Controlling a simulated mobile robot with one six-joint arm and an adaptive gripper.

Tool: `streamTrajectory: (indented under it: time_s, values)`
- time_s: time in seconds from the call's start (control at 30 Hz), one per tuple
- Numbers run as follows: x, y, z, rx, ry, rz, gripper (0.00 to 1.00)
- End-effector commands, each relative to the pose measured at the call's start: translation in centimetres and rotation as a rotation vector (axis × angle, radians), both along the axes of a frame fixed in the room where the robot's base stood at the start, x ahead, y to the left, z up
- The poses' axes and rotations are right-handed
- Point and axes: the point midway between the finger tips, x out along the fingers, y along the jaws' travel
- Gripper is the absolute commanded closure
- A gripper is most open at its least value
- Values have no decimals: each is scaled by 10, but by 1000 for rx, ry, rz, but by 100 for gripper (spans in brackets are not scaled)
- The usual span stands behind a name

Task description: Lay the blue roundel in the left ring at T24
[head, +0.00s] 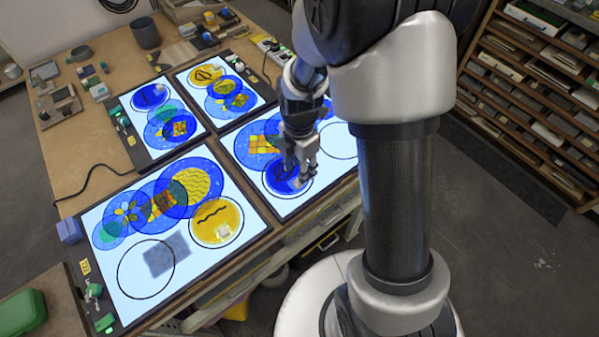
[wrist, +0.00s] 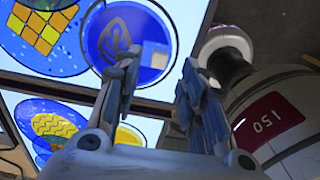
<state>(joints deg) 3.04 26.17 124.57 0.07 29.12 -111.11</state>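The blue roundel (head: 283,179), with a dark leaf-like drawing, lies on the lit right-hand panel inside a black ring at its front left. In the wrist view the roundel (wrist: 128,35) shows the leaf drawing and a pale square patch, with a ring line around it. An empty ring (head: 341,140) shows to its right on the same panel, partly behind my arm. My gripper (head: 299,170) is just over the roundel's right side. In the wrist view my gripper (wrist: 160,68) has its fingers apart, with nothing seen held. I cannot read a T24 label.
A nearer left panel (head: 120,205) has an empty ring (head: 146,270), a grey square and a yellow roundel (head: 217,222). Two more lit panels with roundels stand behind. A grey cup (head: 145,33) is at the back. Shelves (head: 540,75) stand at right beyond open floor.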

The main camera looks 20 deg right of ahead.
Motion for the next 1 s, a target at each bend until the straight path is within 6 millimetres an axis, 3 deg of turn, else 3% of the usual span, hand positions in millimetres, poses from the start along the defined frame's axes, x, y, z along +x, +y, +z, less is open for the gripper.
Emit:
streamTrajectory:
  time_s: [0.03, 0.2, 0.43, 0.53, 0.77, 0.9, 1.0]
  values:
    - [1, 0, 16, -1, -4, 0, 62]
    - [0, 0, 48, 0, -3, 0, 62]
    - [-1, 0, 70, 0, -3, -11, 62]
    - [-5, 1, 88, 0, -26, -93, 62]
    - [-45, 8, 170, 43, -147, -630, 62]
    - [-84, 13, 212, 119, -217, -1026, 62]
    - [-113, 16, 232, 191, -255, -1295, 62]
